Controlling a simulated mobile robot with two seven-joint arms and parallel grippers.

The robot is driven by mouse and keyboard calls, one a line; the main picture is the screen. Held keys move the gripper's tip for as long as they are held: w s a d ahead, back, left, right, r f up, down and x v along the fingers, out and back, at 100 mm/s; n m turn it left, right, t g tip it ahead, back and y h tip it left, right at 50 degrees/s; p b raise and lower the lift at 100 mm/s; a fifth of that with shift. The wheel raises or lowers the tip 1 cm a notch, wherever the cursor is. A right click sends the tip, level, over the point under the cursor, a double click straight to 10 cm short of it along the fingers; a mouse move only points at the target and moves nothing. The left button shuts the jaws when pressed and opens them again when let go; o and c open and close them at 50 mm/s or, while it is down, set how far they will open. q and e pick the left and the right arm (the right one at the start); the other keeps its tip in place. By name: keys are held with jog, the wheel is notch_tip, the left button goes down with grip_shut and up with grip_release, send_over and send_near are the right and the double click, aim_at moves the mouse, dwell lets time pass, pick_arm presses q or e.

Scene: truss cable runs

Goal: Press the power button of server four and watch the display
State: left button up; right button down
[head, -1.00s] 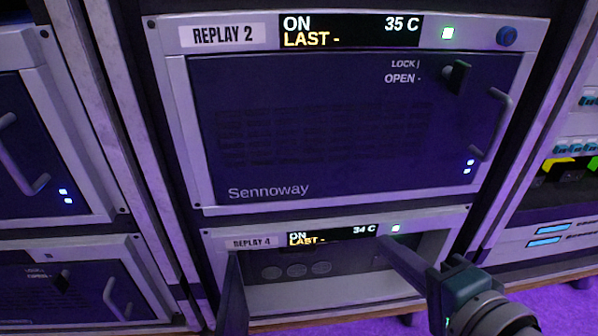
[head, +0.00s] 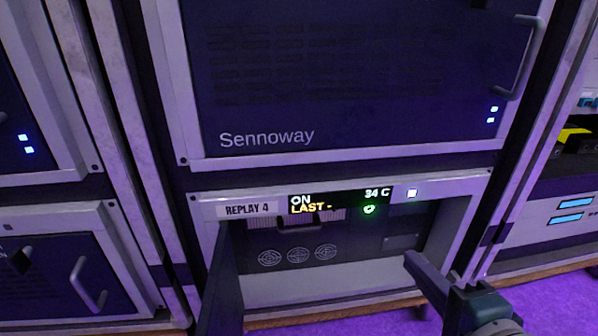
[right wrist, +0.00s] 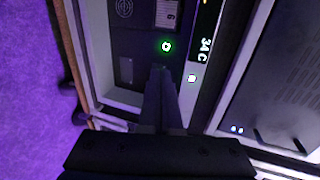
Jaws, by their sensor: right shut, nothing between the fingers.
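Server four is the unit labelled REPLAY 4 (head: 248,209), low in the middle rack. Its door (head: 224,285) stands open at the left. Its display (head: 338,200) reads ON, LAST - and 34 C. A round green-lit button (head: 369,209) glows just under the display's right part; it also shows in the right wrist view (right wrist: 166,46). My right gripper (head: 410,258) is shut and empty, below and right of the button and apart from it in the head view. In the right wrist view its tip (right wrist: 160,72) points toward the button. My left gripper is not in view.
A lit white square (head: 411,193) sits right of the display. The closed Sennoway unit (head: 340,80), with a handle (head: 522,55), is directly above. Round vents (head: 298,256) show inside the open bay. Other racks stand close on both sides.

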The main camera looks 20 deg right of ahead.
jog(key=b, duration=0.6)
send_near(370, 209)
jog(key=x, duration=0.5)
jog(key=shift+f, duration=0.35)
jog(key=shift+w+d+r+b, duration=0.1)
jog(key=shift+w+d+b, duration=0.15)
jog(key=shift+w, duration=0.45)
